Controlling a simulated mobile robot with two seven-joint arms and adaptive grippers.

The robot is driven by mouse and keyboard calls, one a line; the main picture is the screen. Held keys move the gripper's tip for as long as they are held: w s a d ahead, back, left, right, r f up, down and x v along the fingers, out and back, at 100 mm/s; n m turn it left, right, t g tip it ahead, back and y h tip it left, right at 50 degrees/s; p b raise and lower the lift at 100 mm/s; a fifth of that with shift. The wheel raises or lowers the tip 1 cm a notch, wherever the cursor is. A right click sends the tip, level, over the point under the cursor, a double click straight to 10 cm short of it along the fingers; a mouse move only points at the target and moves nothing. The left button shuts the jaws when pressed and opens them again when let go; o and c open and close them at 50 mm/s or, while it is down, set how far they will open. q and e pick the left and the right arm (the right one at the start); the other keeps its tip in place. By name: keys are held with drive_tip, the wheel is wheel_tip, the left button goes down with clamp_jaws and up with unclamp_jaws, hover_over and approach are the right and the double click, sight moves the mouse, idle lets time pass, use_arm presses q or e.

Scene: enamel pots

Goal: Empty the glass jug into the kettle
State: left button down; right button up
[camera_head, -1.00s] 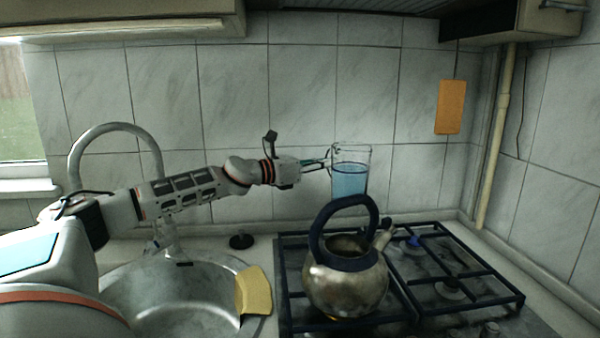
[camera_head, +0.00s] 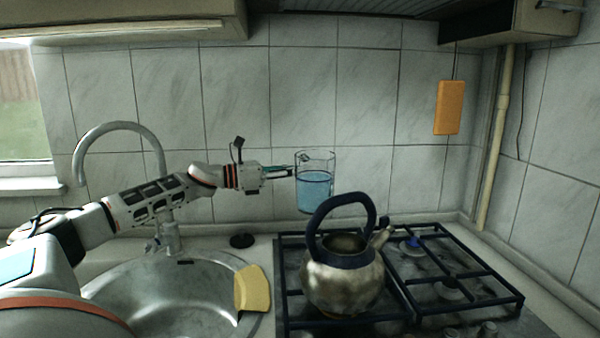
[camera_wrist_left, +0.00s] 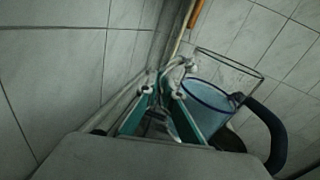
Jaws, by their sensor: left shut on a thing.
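The glass jug (camera_head: 315,187), partly filled with blue liquid, is upright in the air above the back left of the hob. My left gripper (camera_head: 293,170) is shut on the jug at its left side. In the left wrist view the jug (camera_wrist_left: 205,105) shows beside the fingers of my left gripper (camera_wrist_left: 165,95). The kettle (camera_head: 343,280), worn metal with a dark blue arched handle and an open top, stands on the front left of the hob. It is lower than the jug and a little to its right. My right gripper is not in view.
The hob (camera_head: 460,300) has dark raised grates. A steel sink (camera_head: 150,300) with a curved tap (camera_head: 118,127) lies to the left, with a yellow sponge (camera_head: 254,290) on its right rim. The tiled wall is close behind the jug.

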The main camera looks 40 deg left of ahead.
sight(303, 154)
use_arm(q)
drive_tip(key=shift+s+r, duration=0.2)
drive_tip(key=shift+r, duration=0.25)
drive_tip(key=shift+s+d+r+m+p, duration=0.25)
drive_tip(key=shift+d+r+m+p, duration=0.45)
drive_tip(key=shift+r, duration=0.25)
drive_tip(key=d+r+m+p, duration=0.1)
drive_tip(key=d+r+p, duration=0.1)
drive_tip(key=shift+s+r+m+p, duration=0.15)
drive_tip(key=shift+s+m+p, duration=0.2)
drive_tip(key=shift+m+p, duration=0.05)
drive_tip(key=shift+w+f+y+b, duration=0.1)
drive_tip(key=shift+f+y+b, duration=0.2)
drive_tip(key=shift+f+b, duration=0.3)
drive_tip(key=shift+f+m+g+b, duration=0.3)
drive_tip(key=shift+f+m+b, duration=0.1)
drive_tip(key=shift+f+b, duration=0.7)
drive_tip(key=shift+r, duration=0.1)
drive_tip(key=shift+f+m, duration=0.3)
drive_tip(key=shift+f, duration=0.3)
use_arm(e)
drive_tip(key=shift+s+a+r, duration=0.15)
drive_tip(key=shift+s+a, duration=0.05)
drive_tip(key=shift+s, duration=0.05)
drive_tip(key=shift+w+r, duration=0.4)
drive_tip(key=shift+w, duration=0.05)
